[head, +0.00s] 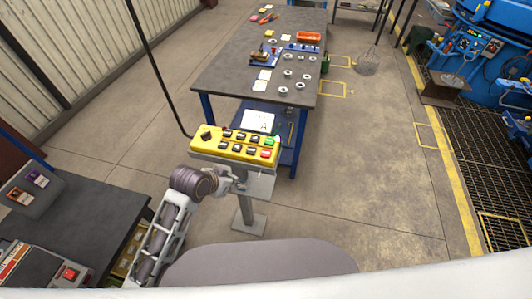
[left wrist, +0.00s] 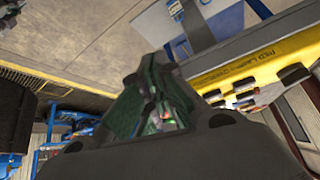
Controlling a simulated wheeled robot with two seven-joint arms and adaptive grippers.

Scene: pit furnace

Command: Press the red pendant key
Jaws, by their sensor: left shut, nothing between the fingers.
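The yellow pendant box (head: 236,143) stands on a grey post and carries rows of black keys and a black knob at its left end. The red key (head: 266,154) is at its lower right corner, just below a green key (head: 269,141). My left gripper (head: 241,186) is shut and empty, in front of the pendant's near edge and lower in the picture than the red key. In the left wrist view the dark fingers (left wrist: 160,105) fill the middle, and the yellow pendant (left wrist: 268,65) lies to their right. I cannot tell whether the fingers touch anything. My right gripper is out of view.
A black cable rises from the pendant's left end. Behind it stands a long workbench (head: 255,50) with an orange tray (head: 308,37) and several metal rings. A dark table (head: 70,215) is at the left. Open floor (head: 380,170) lies to the right.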

